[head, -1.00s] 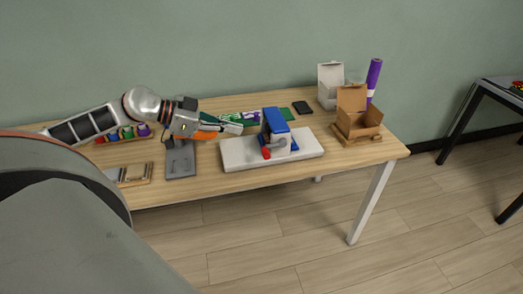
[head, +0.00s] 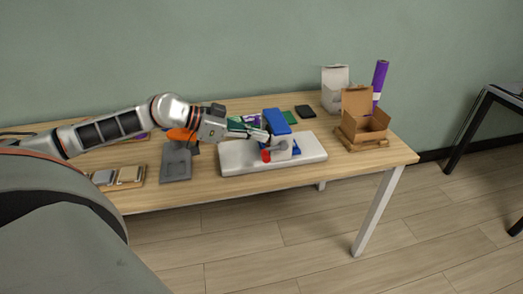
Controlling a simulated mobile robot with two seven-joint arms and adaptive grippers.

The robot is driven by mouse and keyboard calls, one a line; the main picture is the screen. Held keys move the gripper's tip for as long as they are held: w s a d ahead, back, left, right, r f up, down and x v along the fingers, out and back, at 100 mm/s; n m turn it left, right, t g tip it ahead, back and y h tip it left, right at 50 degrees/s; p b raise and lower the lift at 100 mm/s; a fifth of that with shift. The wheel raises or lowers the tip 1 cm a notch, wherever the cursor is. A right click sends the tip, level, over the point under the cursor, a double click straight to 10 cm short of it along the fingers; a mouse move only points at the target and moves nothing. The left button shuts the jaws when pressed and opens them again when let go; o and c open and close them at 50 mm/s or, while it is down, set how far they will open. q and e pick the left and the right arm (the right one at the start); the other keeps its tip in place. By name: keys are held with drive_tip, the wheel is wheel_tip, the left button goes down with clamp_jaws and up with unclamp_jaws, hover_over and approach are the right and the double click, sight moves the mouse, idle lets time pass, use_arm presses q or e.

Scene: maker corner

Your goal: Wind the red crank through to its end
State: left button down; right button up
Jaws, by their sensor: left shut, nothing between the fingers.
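The red crank knob (head: 266,155) shows at the front left of a blue and grey device (head: 279,124). The device stands on a white slab (head: 238,160) on the wooden table. My left gripper (head: 266,137) is shut and empty, its fingertips at the left side of the device, just above the red knob. I cannot tell whether the fingertips touch the device. My right gripper is not in view.
An open cardboard box (head: 366,127), a white box (head: 334,90) and a purple roll (head: 380,84) stand at the right. A dark grey stand (head: 176,165) sits left of the slab. A black flat item (head: 305,111) lies behind. The table's front right is clear.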

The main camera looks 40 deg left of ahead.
use_arm(q)
drive_tip(key=shift+w+d+f, duration=0.3)
drive_tip(key=shift+w, duration=0.05)
drive_tip(key=shift+f+b, duration=0.3)
drive_tip(key=f, duration=0.3)
drive_tip(key=shift+s+a+f, duration=0.15)
drive_tip(key=shift+s+a, duration=0.05)
drive_tip(key=shift+s+a+f+t+h, duration=0.1)
drive_tip(key=shift+f+t+h, duration=0.3)
idle(0.4)
